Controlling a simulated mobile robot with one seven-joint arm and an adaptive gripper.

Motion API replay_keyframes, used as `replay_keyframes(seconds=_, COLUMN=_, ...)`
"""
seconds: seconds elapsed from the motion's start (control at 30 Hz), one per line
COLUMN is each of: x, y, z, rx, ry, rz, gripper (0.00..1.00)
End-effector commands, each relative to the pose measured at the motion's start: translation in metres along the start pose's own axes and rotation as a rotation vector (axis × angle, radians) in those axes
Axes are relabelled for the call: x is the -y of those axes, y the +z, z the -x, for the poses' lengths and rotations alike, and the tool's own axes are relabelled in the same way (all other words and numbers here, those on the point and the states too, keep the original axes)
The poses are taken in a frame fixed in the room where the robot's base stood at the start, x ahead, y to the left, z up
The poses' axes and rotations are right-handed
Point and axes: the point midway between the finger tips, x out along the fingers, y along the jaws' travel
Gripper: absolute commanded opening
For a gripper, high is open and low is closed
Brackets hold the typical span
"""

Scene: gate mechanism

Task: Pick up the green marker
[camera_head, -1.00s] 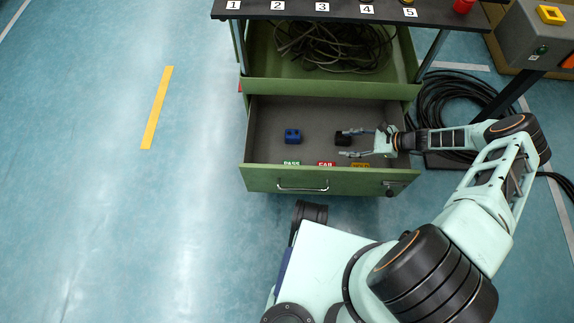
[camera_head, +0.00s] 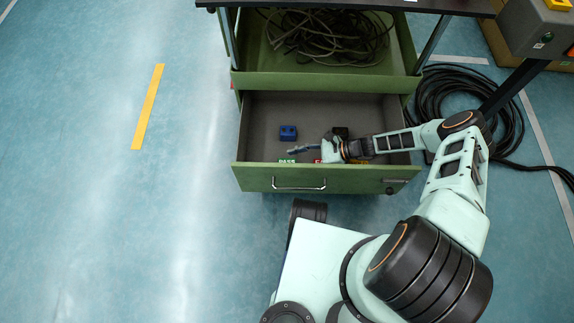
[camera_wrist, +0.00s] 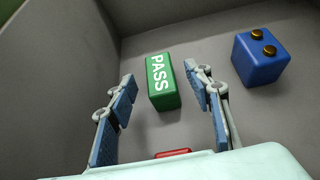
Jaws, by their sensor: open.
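The green marker (camera_wrist: 162,81) is a green block with the word PASS on its top. In the wrist view it lies on the drawer floor, between and a little ahead of my open fingers (camera_wrist: 162,105). No contact with either finger shows. In the head view only a sliver of the green marker (camera_head: 287,161) shows above the drawer's front wall. My gripper (camera_head: 300,150) is low inside the drawer, and its fingers point left. The wrist and gripper partly hide the other markers.
A blue block (camera_wrist: 260,56) with two brass studs lies right of the green marker. A red marker's edge (camera_wrist: 173,153) shows near the gripper's base. A dark block (camera_head: 341,132) is behind my wrist. The open green drawer (camera_head: 350,178) has walls around everything.

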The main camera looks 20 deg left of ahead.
Motion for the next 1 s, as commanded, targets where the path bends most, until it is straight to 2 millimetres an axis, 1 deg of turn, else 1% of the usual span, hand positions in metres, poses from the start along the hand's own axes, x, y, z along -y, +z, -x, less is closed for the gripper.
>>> replay_keyframes(seconds=0.03, x=-0.0009, y=-0.0026, z=-0.0101, rx=0.001, ry=0.001, rz=-0.001, gripper=0.46)
replay_keyframes(seconds=0.1, x=-0.0001, y=-0.0018, z=-0.0165, rx=0.001, ry=-0.001, rz=-0.001, gripper=0.46)
replay_keyframes(seconds=0.33, x=0.0003, y=-0.0006, z=-0.0179, rx=-0.001, ry=-0.002, rz=-0.001, gripper=0.46)
replay_keyframes(seconds=0.37, x=0.0003, y=-0.0006, z=-0.0178, rx=-0.001, ry=-0.002, rz=-0.001, gripper=0.44)
replay_keyframes(seconds=0.7, x=0.0002, y=-0.0007, z=-0.0177, rx=-0.001, ry=-0.002, rz=-0.001, gripper=0.07)
replay_keyframes(seconds=0.77, x=0.0002, y=-0.0008, z=-0.0176, rx=-0.001, ry=-0.002, rz=-0.001, gripper=0.01)
replay_keyframes(seconds=1.0, x=0.0004, y=0.0015, z=-0.0164, rx=-0.001, ry=-0.002, rz=0.000, gripper=0.01)
